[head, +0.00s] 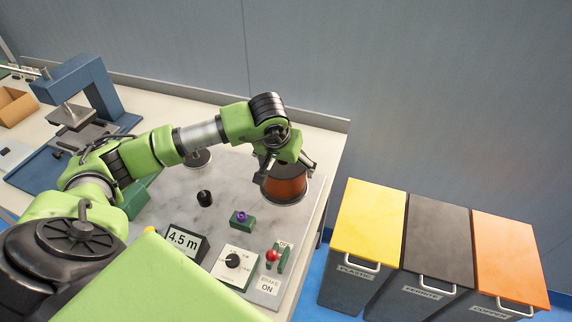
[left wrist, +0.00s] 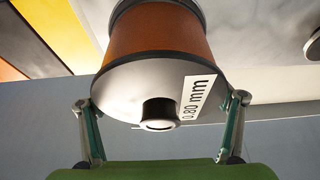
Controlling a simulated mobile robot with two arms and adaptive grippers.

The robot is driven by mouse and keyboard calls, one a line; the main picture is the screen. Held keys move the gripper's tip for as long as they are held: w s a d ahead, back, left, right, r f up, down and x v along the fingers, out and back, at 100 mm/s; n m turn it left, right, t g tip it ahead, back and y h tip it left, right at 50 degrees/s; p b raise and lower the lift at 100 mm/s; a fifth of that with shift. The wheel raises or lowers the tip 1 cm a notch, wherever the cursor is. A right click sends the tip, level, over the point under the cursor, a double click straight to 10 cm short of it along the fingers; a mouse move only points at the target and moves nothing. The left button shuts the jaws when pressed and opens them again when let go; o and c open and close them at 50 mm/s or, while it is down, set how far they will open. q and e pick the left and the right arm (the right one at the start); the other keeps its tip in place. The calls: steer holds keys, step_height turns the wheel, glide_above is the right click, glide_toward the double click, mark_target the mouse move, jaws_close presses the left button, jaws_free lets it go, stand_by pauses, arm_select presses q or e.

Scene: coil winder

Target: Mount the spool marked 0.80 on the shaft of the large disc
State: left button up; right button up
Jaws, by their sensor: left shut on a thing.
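The spool marked 0.80 mm (left wrist: 155,35) is wound with copper-coloured wire and has grey flanges. Its labelled flange (left wrist: 115,95) lies between the two fingers of my left gripper (left wrist: 162,112) in the left wrist view, with a finger at each edge. In the head view the copper winding (head: 286,188) shows under my left gripper (head: 287,162), at the right end of the marble-look plate. The spool looks roughly upright. A grey rim shows around its lower end; whether it touches a disc or shaft beneath is hidden. My right gripper is not in view.
A smaller grey disc (head: 197,158) stands partly behind my arm. Bins (head: 368,220) stand right of the table.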

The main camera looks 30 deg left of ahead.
arm_select(q)
steer(key=shift+f, duration=0.2)
stand_by(0.4)
steer(key=o, duration=2)
steer(key=shift+o, duration=0.2)
steer(key=shift+s+f+b, duration=0.15)
steer(key=shift+f+b, duration=0.05)
steer(key=shift+b, duration=0.1)
steer(key=v, duration=1.2)
steer(key=shift+d+r, duration=0.1)
steer(key=shift+r, duration=0.05)
